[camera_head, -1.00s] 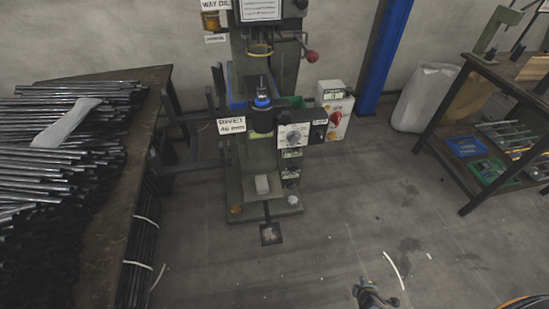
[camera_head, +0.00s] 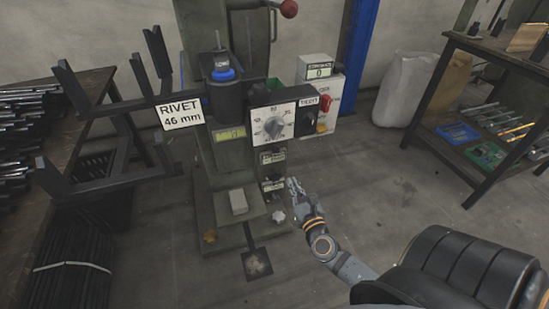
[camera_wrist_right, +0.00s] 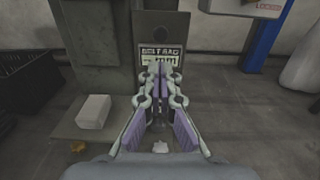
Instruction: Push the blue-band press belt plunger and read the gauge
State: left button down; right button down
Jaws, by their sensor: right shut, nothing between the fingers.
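The press (camera_head: 205,140) stands ahead, with a blue band (camera_head: 222,75) around a dark cylinder on it. A white panel on its front carries a round dial (camera_head: 273,126) with a small pointer; its reading is too small to tell. Below are small label plates (camera_head: 272,157). I cannot tell for sure which part is the plunger. My right gripper (camera_head: 293,186) is shut and empty, low in front of the press at its right side. In the right wrist view its fingertips (camera_wrist_right: 160,72) point at a label plate (camera_wrist_right: 165,52), partly covering it. My left gripper is not in view.
A sign reading RIVET 46 mm (camera_head: 181,112) hangs left of the press. A box with a red switch (camera_head: 325,103) stands behind right. A rack with dark arms (camera_head: 110,185) sits at left, a shelf table (camera_head: 470,150) at right.

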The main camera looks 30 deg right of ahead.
aim_at(276, 150)
jog(key=x, duration=1.3)
jog(key=shift+d+f, duration=0.1)
jog(key=shift+f, duration=0.05)
jog(key=shift+w+d, duration=0.1)
jog(key=shift+w, duration=0.3)
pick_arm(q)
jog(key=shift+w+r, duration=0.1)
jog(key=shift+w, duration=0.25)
pick_arm(e)
jog(key=shift+w, duration=0.3)
jog(key=shift+w+d+b, duration=0.2)
jog(key=shift+w+b, duration=0.1)
jog(key=shift+w, duration=0.35)
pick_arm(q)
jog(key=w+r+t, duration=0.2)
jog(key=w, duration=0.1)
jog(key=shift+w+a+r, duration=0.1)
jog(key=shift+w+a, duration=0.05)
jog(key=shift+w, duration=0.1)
pick_arm(e)
jog(key=shift+w, duration=0.15)
